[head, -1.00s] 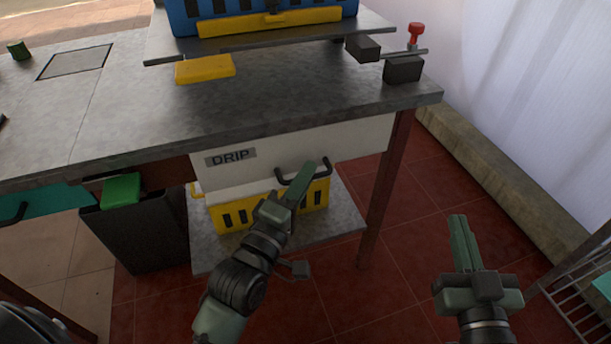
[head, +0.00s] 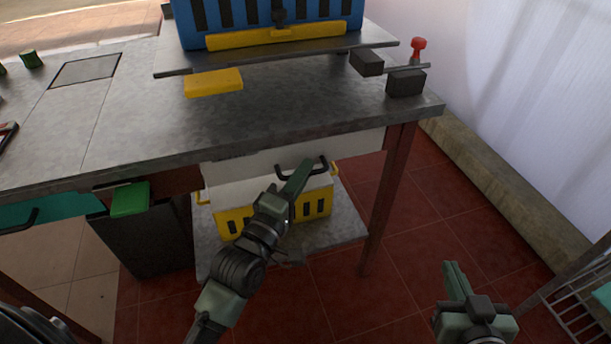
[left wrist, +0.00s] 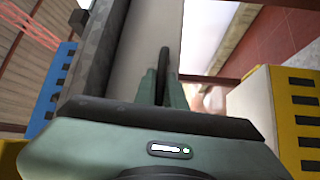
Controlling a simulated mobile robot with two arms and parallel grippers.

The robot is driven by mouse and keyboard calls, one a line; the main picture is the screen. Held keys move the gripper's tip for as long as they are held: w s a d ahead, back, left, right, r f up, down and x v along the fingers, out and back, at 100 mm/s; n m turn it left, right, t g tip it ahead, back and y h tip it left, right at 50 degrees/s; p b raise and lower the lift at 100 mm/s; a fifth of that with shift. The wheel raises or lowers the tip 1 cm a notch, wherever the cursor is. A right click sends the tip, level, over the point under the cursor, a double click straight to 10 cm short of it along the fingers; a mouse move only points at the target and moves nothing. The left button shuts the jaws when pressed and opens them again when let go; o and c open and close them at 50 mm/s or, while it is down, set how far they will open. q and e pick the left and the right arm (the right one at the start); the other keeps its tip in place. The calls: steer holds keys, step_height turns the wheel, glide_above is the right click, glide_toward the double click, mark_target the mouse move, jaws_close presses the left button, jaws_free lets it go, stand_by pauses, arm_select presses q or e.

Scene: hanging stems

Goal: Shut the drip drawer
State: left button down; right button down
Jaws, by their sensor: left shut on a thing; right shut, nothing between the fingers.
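The drip drawer's white front (head: 357,144) sits under the right part of the metal tabletop (head: 250,110), set back beneath its edge. Its label is out of sight in the head view. My left gripper (head: 304,170) is shut on the drawer's dark bar handle (head: 287,171). In the left wrist view the handle (left wrist: 164,65) stands between the fingertips, with the pale drawer front (left wrist: 150,35) beyond. I cannot tell whether a gap is left behind the front. My right gripper (head: 452,268) is shut and empty, low at the right over the floor.
A yellow crate with dark slots (head: 318,206) stands on the lower shelf (head: 345,232) below the drawer. A dark bin (head: 150,245) and a teal drawer (head: 50,208) are to the left. A table leg (head: 385,205) stands right of the drawer. Red floor around my right gripper is free.

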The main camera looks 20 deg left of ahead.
arm_select(q)
steer(key=shift+w+a+r, duration=0.1)
steer(key=shift+a, duration=0.05)
steer(key=c, duration=1.5)
jaws_free()
steer(key=shift+c, duration=0.2)
steer(key=shift+o, duration=0.2)
steer(key=shift+w, duration=0.1)
arm_select(e)
steer(key=shift+w, duration=0.1)
